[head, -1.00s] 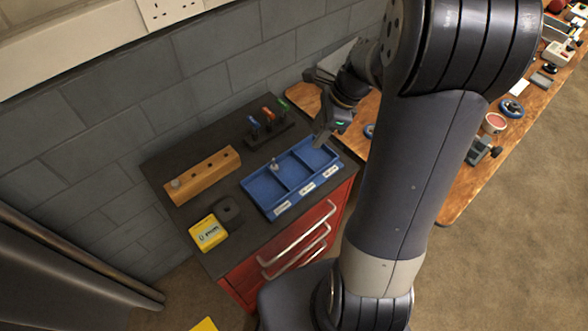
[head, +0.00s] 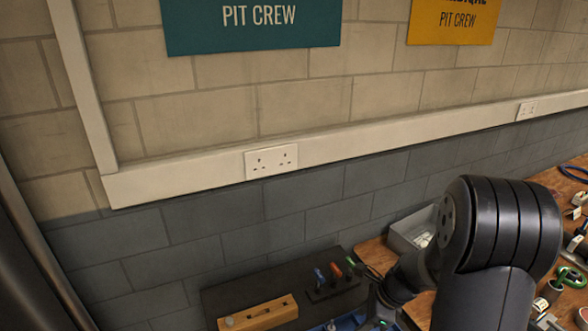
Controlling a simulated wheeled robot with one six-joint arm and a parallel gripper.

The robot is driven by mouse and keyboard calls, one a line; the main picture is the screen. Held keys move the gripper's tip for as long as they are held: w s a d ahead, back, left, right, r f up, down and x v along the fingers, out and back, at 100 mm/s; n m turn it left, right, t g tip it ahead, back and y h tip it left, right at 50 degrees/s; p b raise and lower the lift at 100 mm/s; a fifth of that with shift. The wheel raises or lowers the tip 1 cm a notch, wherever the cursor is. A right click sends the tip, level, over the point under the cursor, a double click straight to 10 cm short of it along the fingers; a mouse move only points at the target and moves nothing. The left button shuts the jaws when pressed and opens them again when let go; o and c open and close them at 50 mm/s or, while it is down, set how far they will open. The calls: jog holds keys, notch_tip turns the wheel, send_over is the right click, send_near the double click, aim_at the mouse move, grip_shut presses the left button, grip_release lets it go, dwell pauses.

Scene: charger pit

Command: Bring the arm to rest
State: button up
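My arm rises at the lower right of the head view, its dark upper joint in front of the wooden bench. My gripper (head: 380,314) is at the bottom edge, mostly cut off by the frame, with a small green light showing. It is just right of the dark cabinet top (head: 226,294), near the blue tray (head: 346,323), of which only a strip shows. I cannot see the fingertips or whether anything is between them.
A wooden block (head: 258,314) and a dark rack with coloured handles (head: 335,285) stand on the cabinet. A grey bin (head: 404,238) sits on the wooden bench (head: 377,256). The brick wall with a double socket (head: 271,161) is close behind.

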jog(key=shift+r+p, duration=1)
jog(key=shift+r, duration=0.55)
